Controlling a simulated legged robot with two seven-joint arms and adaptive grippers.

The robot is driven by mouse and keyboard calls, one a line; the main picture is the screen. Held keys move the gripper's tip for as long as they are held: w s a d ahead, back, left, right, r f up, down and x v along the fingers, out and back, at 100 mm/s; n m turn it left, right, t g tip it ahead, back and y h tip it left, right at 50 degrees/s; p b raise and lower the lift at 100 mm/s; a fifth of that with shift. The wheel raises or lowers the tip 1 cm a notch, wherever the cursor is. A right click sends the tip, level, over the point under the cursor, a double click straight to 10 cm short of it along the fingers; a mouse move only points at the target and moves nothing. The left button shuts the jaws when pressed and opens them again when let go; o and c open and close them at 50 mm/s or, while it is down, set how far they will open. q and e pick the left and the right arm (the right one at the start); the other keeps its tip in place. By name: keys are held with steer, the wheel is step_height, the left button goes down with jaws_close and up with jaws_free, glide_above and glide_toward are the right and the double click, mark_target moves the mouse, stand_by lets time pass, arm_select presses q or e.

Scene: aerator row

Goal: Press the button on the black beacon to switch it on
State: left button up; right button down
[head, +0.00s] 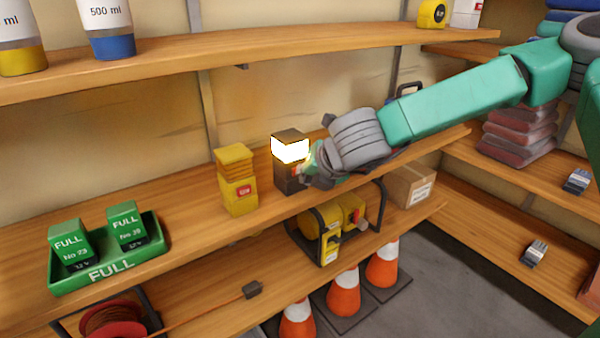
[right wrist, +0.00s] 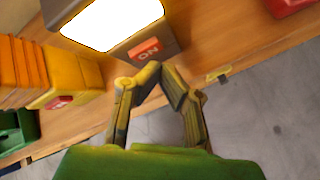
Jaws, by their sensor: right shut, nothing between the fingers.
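The black beacon (head: 288,180) stands upright on the middle shelf, and its lamp section glows bright white. In the right wrist view the black beacon (right wrist: 128,40) shows a red label reading ON on its front. My right gripper (head: 305,173) is shut and empty, right at the front of the beacon. In the right wrist view its fingertips (right wrist: 158,72) are together just below the ON label. I cannot tell whether they touch the beacon. My left gripper is not in view.
A yellow beacon (head: 238,190), unlit, stands just left of the black one. A green tray (head: 155,248) with two green boxes sits further left. An upper shelf (head: 200,68) runs overhead. A yellow machine in a black frame (head: 318,222) is on the shelf below.

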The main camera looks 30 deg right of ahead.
steer(key=s, duration=0.6)
steer(key=shift+d, duration=0.25)
stand_by(0.6)
steer(key=s+a+f+n+g, duration=0.1)
steer(key=s+a+f+n, duration=0.1)
steer(key=s+f+n, duration=0.4)
steer(key=s+a+f+n+g, duration=0.1)
steer(key=s+a+f+n, duration=0.1)
steer(key=f+n, duration=0.7)
steer(key=s+a+f+n+g, duration=0.2)
steer(key=s+a+f+n, duration=0.15)
steer(key=f+n, duration=0.4)
steer(key=s+d+f+n+g, duration=0.2)
steer(key=s+n, duration=0.5)
steer(key=n, duration=0.4)
steer(key=s+d+f+n+g, duration=0.2)
steer(key=s+f+n, duration=0.3)
steer(key=s+n, duration=0.3)
steer(key=n, duration=0.2)
steer(key=shift+s+n, duration=0.2)
steer(key=shift+n, duration=0.15)
